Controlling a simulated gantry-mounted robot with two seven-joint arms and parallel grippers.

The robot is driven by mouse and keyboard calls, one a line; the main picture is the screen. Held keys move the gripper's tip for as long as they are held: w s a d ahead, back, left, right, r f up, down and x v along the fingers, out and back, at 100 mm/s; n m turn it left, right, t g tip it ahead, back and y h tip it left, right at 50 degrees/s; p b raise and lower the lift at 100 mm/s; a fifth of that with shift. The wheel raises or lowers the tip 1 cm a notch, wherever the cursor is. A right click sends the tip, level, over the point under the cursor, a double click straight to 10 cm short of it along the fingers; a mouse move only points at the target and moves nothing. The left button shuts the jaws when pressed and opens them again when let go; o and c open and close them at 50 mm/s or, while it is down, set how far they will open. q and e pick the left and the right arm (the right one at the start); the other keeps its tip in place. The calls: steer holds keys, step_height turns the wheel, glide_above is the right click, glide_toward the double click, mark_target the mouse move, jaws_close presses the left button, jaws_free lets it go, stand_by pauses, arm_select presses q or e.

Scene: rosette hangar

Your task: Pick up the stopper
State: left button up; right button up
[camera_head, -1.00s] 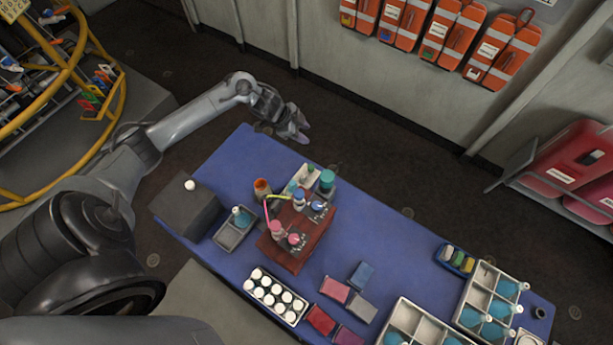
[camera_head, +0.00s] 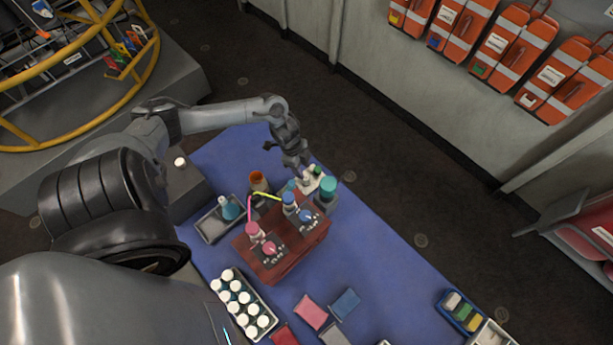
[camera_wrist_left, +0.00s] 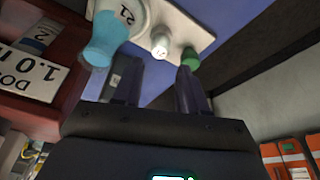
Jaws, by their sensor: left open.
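My left gripper (camera_head: 300,172) is open and empty, above the small white tray (camera_head: 313,182) at the far side of the table. In the left wrist view, its two fingers (camera_wrist_left: 157,88) point toward the tray (camera_wrist_left: 185,28). A small white stopper-like piece (camera_wrist_left: 160,42) with dark print stands there, just beyond the gap between the fingers. A green piece (camera_wrist_left: 190,57) stands to its right, beyond the right finger. A white and light-blue vessel (camera_wrist_left: 105,38) marked 21 is on the left. I cannot tell which small piece is the stopper. My right gripper is out of view.
A red-brown stand (camera_head: 277,262) with pink and blue flasks is close by. An orange-topped jar (camera_head: 258,182) and a teal-topped jar (camera_head: 327,190) flank the tray. A rack of white-capped bottles (camera_head: 262,315) is nearer.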

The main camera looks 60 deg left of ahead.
mark_target(306, 177)
arm_select(q)
steer(key=shift+b+x, duration=0.45)
steer(key=shift+x, duration=2.25)
steer(key=shift+s+a, duration=0.1)
steer(key=shift+a, duration=0.05)
steer(key=shift+c, duration=0.2)
jaws_close()
